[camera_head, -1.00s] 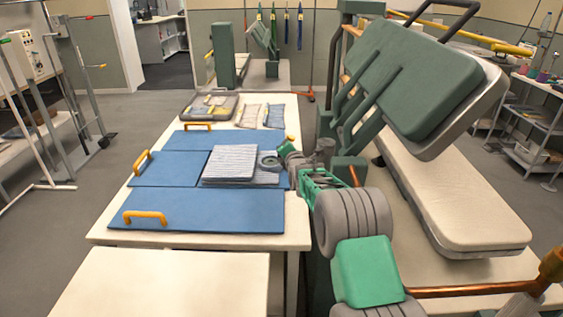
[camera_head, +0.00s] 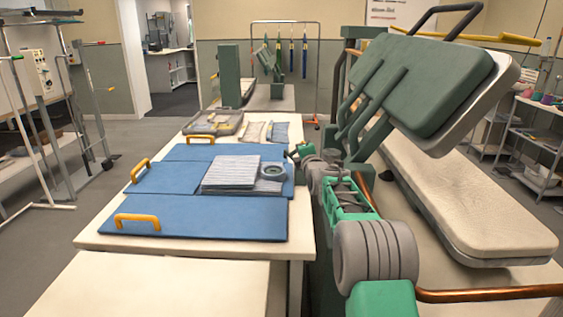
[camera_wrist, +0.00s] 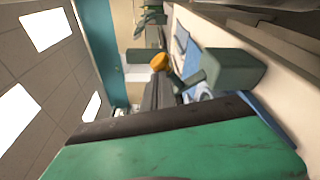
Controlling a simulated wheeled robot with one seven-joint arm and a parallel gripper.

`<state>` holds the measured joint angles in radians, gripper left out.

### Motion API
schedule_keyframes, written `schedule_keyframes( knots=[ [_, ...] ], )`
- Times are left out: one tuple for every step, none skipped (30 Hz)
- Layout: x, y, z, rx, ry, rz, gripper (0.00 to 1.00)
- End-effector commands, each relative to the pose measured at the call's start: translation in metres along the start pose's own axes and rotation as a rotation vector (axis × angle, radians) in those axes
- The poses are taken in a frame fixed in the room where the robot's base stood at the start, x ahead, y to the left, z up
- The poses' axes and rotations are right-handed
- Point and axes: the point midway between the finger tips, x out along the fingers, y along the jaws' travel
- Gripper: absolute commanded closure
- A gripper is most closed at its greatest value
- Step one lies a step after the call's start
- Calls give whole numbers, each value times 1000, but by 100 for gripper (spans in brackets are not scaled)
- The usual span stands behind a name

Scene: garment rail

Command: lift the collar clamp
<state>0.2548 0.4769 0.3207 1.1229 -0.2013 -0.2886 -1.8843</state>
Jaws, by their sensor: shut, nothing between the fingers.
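I cannot tell for sure which part is the collar clamp. A small green press (camera_head: 268,62) stands at the back, its upper part tilted up. A large green press head (camera_head: 425,80) with a dark handle is raised, tilted, over a long cream padded board (camera_head: 450,195) at right. My gripper (camera_head: 292,153) is small and partly hidden by my arm, above the table's right edge and left of the large press. In the sideways wrist view, my gripper (camera_wrist: 160,64) shows as narrow dark fingers together with a yellow-orange end. It is shut and empty.
Blue boards (camera_head: 200,215) with yellow handles lie on the table (camera_head: 105,240). A grey tray (camera_head: 213,123) is farther back. Racks stand left and shelves right. Left floor is partly open.

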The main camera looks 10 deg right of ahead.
Motion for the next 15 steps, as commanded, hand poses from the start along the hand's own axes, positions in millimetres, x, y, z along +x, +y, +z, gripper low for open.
schedule_keyframes(
  knots=[
    [0, 0, 2, -1, -4, -1, 100],
    [0, 0, 2, -1, -4, -1, 100],
    [0, 0, 2, -1, -4, -1, 100],
    [0, 0, 2, -1, -4, -1, 100],
    [0, 0, 2, -1, -4, -1, 100],
    [0, 0, 3, -1, -4, -1, 100],
    [0, 0, 3, -1, -5, -1, 100],
    [0, 0, 3, -2, -5, -1, 100],
    [0, 0, 3, -2, -5, -1, 100],
    [0, 0, 3, -2, -5, -1, 100],
    [0, 0, 2, -2, -5, -1, 100],
    [0, -1, 1, -2, -4, -1, 100],
    [-1, -2, -1, -2, -4, 0, 100],
    [-1, -2, -4, -2, -3, 0, 100],
    [-2, -2, -10, -2, -2, 1, 100]
  ],
)
